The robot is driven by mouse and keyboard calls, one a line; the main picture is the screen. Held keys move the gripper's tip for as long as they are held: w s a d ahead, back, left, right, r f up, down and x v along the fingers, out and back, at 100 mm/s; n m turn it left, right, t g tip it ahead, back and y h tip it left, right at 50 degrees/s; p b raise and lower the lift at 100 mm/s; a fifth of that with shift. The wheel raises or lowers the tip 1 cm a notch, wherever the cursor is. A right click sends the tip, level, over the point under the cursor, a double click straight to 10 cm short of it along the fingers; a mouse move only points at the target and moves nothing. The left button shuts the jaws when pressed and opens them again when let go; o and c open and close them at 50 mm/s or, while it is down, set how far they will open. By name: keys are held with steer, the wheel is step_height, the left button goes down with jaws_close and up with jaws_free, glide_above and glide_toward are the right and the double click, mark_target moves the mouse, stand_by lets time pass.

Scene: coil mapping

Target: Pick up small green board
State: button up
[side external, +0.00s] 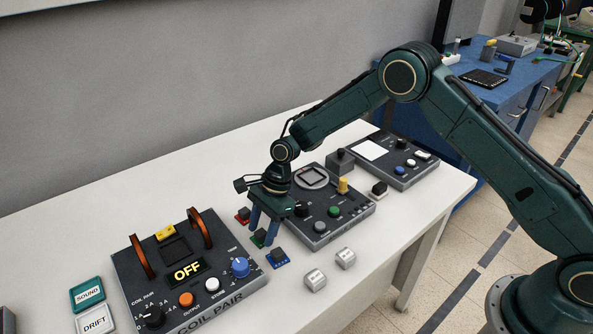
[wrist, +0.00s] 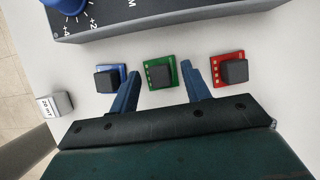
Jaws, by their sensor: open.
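The small green board (wrist: 148,66) lies flat on the white table with a dark block on top; in the side view it (side external: 258,239) is partly hidden by my gripper. My gripper (wrist: 161,68) points down at the board, its blue fingers apart, one on either side of it with gaps showing. In the side view my gripper (side external: 261,239) is low over the table. Nothing is held. I cannot tell the exact fingertip height.
A red board (wrist: 226,72) and a blue board (wrist: 111,77) flank the green one. The coil pair box (side external: 236,293) and a grey instrument (side external: 350,205) stand close by. Small light blocks (side external: 316,279) lie near the front.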

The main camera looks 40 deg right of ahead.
mark_target(263, 230)
jaws_close()
stand_by(0.3)
steer(key=shift+r, duration=0.15)
step_height(263, 230, up, 20)
stand_by(0.7)
stand_by(0.5)
